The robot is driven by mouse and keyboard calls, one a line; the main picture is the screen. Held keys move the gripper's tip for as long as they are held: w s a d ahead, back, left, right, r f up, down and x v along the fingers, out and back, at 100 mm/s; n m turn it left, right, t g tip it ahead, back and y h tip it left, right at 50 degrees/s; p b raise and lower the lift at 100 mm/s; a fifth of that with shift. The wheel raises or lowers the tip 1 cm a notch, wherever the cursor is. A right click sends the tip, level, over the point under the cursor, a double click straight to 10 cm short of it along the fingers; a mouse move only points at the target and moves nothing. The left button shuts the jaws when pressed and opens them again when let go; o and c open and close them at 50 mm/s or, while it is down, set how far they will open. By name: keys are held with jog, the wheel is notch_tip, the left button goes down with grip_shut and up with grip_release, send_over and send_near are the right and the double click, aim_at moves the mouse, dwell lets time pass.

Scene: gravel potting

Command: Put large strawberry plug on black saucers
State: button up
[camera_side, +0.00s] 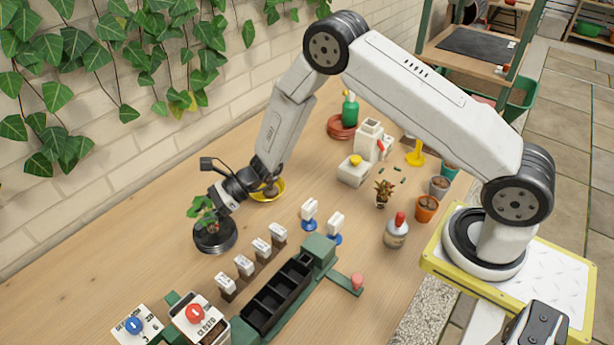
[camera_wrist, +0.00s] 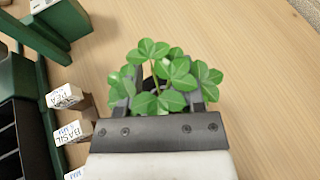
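A green leafy strawberry plug (camera_side: 203,212) is at the black saucer (camera_side: 215,243) on the left part of the table. My gripper (camera_side: 212,207) is low over that saucer, with its fingers around the plug. In the wrist view the leaves of the plug (camera_wrist: 165,75) fill the space between the two dark fingers of my gripper (camera_wrist: 165,88) and hide the fingertips. The plug's root ball is hidden. I cannot tell whether the fingers press on it, or whether it rests on the saucer.
A yellow saucer (camera_side: 278,194) with something brown on it stands just behind my wrist. Several white labelled blocks (camera_side: 244,265) and a black tray (camera_side: 277,297) in a green holder lie in front. Pots, a bottle (camera_side: 396,232) and a small plant (camera_side: 383,191) stand to the right.

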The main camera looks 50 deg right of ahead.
jog(key=shift+r, duration=0.15)
jog(key=shift+s+d+r, duration=0.2)
jog(key=shift+d+r, duration=0.05)
jog(key=shift+d, duration=0.25)
jog(key=v, duration=1)
jog(key=shift+s+d, duration=0.2)
jog(key=shift+d, duration=0.15)
jog(key=shift+r, duration=0.1)
jog(key=s+d+r+n+g+h, duration=0.1)
jog(key=s+d+r+n+h, duration=0.1)
jog(key=s+n+h, duration=0.2)
jog(key=s+d+r+n+h, duration=0.2)
jog(key=s+d+n+h, duration=0.1)
jog(key=s+n, duration=0.5)
jog(key=s+d+r+n+g+h, duration=0.1)
jog(key=s+d+r+n+h, duration=0.2)
jog(key=n, duration=0.7)
jog(key=s+h, duration=0.2)
jog(key=s, duration=0.1)
jog(key=shift+s+n+g, duration=0.3)
